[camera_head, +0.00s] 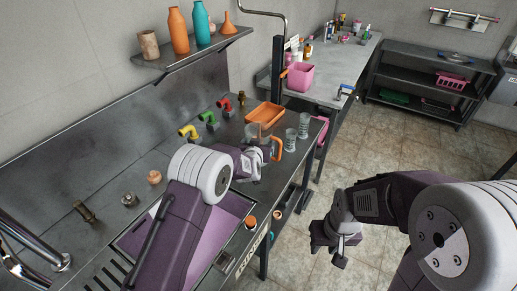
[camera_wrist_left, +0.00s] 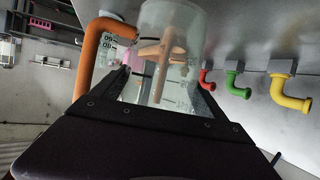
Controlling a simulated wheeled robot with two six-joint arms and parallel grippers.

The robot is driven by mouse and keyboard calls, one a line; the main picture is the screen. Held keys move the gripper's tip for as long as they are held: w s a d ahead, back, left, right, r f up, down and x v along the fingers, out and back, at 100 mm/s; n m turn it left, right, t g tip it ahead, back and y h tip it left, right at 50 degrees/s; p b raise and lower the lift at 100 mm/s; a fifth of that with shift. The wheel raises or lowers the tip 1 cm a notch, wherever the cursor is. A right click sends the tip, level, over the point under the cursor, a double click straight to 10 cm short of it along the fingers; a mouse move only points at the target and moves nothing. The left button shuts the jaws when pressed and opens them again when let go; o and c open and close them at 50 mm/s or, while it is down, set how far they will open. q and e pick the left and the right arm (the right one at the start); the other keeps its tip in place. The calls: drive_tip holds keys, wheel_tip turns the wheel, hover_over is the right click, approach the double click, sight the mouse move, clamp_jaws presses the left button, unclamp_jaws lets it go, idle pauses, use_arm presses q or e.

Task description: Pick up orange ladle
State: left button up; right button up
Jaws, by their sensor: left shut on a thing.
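A clear jug with marks on its wall (camera_wrist_left: 190,75) and a curved orange handle (camera_wrist_left: 97,55) fills the middle of the left wrist view. In the head view the jug (camera_head: 256,131) and its orange handle (camera_head: 277,148) show at my left gripper (camera_head: 262,150). The left gripper is shut on the jug, with the dark fingers at its sides. An orange shape (camera_wrist_left: 165,48) shows through the clear wall; I cannot tell if it is a ladle. My right gripper (camera_head: 336,243) hangs over the floor, apart from the counter; its jaw gap is unclear.
An orange tray (camera_head: 265,113) and two clear glasses (camera_head: 303,125) stand near the counter's far end. Red, green and yellow pipe taps (camera_head: 210,121) stick out of the wall behind. A shelf with bottles (camera_head: 190,56) hangs above. A purple sink (camera_head: 205,232) is in front.

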use_arm(q)
wheel_tip(320, 180, down, 3)
drive_tip(key=shift+r, duration=0.2)
drive_tip(key=shift+w, duration=0.1)
drive_tip(key=shift+f, duration=0.1)
drive_tip(key=shift+f, duration=0.15)
drive_tip(key=o, duration=1.3)
drive_tip(key=shift+s, duration=0.2)
drive_tip(key=b+v, duration=0.1)
drive_tip(key=v, duration=0.8)
drive_tip(key=shift+a, duration=0.1)
drive_tip(key=shift+f, duration=0.1)
